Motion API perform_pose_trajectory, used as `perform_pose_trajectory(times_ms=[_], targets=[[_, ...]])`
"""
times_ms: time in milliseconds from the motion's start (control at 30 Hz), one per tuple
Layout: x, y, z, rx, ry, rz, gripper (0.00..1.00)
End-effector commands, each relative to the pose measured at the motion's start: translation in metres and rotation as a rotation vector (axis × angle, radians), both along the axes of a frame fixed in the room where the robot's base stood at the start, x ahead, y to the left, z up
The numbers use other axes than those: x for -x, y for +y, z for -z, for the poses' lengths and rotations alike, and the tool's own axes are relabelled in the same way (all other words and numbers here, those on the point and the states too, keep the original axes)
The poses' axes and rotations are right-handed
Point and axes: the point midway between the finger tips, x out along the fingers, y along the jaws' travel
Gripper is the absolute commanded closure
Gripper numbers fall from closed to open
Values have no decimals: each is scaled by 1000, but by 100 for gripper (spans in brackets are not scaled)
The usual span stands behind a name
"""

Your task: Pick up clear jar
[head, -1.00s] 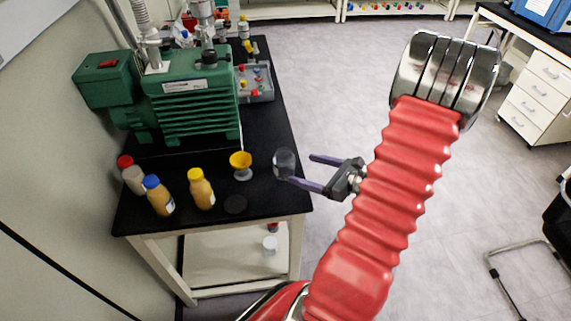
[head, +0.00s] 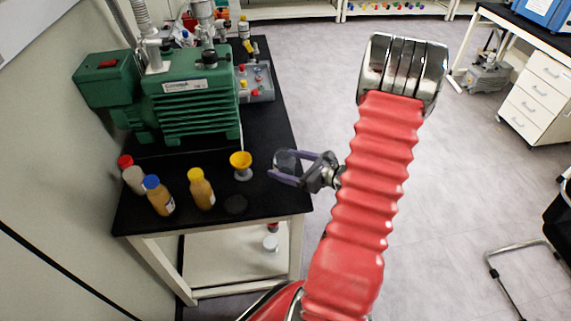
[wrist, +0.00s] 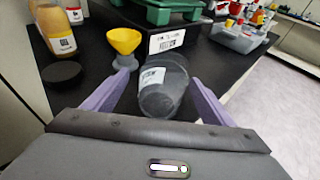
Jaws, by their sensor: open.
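The clear jar (head: 287,160) stands near the right edge of the black bench top. In the wrist view the jar (wrist: 164,88) is greyish and see-through with a white label. My gripper (head: 285,165) is open, with its purple fingers on either side of the jar. In the wrist view the fingers of my gripper (wrist: 155,95) flank the jar, with a visible gap to its left. I cannot tell whether the right finger touches it.
A yellow funnel (head: 241,165) stands left of the jar. A black disc (head: 235,204) lies near the front edge. Orange-brown bottles (head: 201,189) stand further left. A green pump (head: 187,95) and a grey tray (head: 254,82) are behind. Open floor lies right of the bench (head: 270,207).

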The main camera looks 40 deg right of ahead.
Motion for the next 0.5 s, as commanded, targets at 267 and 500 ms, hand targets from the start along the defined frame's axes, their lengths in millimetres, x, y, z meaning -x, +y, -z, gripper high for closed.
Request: perform_pose_trajectory(times_ms=[267, 500], targets=[[-15, 1, 4, -1, 0, -2, 22], [-44, 4, 11, -1, 0, -2, 22]])
